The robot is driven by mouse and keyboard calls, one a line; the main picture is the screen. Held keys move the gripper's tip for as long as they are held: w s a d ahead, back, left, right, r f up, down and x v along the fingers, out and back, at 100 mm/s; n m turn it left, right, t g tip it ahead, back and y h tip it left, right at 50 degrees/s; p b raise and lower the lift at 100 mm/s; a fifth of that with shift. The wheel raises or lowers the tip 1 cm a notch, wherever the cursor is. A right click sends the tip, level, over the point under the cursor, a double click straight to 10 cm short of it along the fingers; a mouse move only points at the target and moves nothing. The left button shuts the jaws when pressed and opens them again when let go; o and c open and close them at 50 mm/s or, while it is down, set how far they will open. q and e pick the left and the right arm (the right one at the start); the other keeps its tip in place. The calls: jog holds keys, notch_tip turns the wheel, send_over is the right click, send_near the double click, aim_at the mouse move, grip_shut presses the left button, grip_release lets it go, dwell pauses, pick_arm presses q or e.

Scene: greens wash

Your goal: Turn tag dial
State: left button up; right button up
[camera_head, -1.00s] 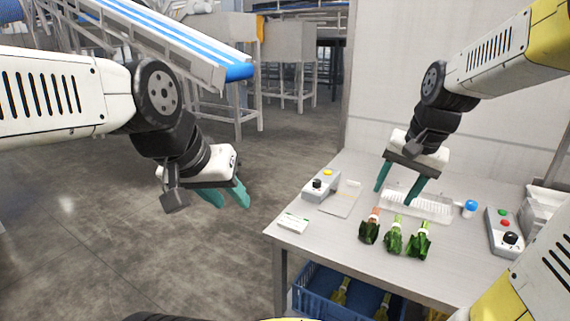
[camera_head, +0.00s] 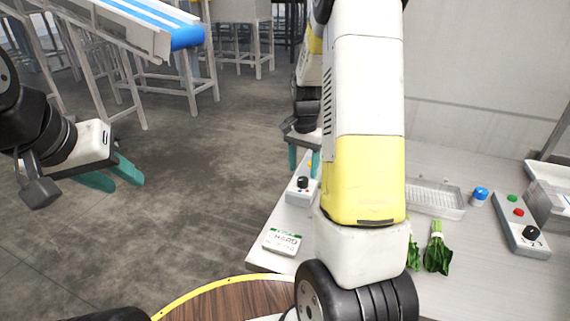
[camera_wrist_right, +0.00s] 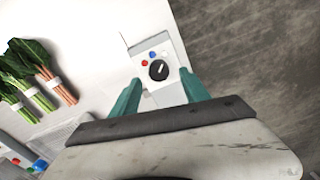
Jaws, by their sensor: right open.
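A small grey dial box (camera_head: 299,197) with a black knob (camera_head: 302,183) stands near the table's left edge. In the right wrist view the box (camera_wrist_right: 168,93) shows the black knob (camera_wrist_right: 158,70) with a white pointer mark and small red and blue buttons. My right gripper (camera_head: 304,162) is open and empty, over the back of the box. In the wrist view its teal fingers (camera_wrist_right: 163,95) flank the box's near end, with the knob beyond the tips; contact cannot be told. My left gripper (camera_head: 120,182) is open and empty, away from the table over the floor.
A white and green card (camera_head: 282,241) lies at the table's front left. Leafy bunches (camera_head: 437,250) lie partly behind my right arm. A clear tray (camera_head: 436,200), a blue-capped item (camera_head: 480,195) and a second control box (camera_head: 520,222) stand to the right. A conveyor (camera_head: 150,20) is behind.

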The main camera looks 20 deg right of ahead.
aim_at(303, 179)
jog(key=shift+f, duration=1.85)
jog(key=shift+s, duration=0.1)
grip_shut()
jog(key=shift+n, duration=0.3)
jog(key=n, duration=0.3)
jog(key=shift+n, duration=2.5)
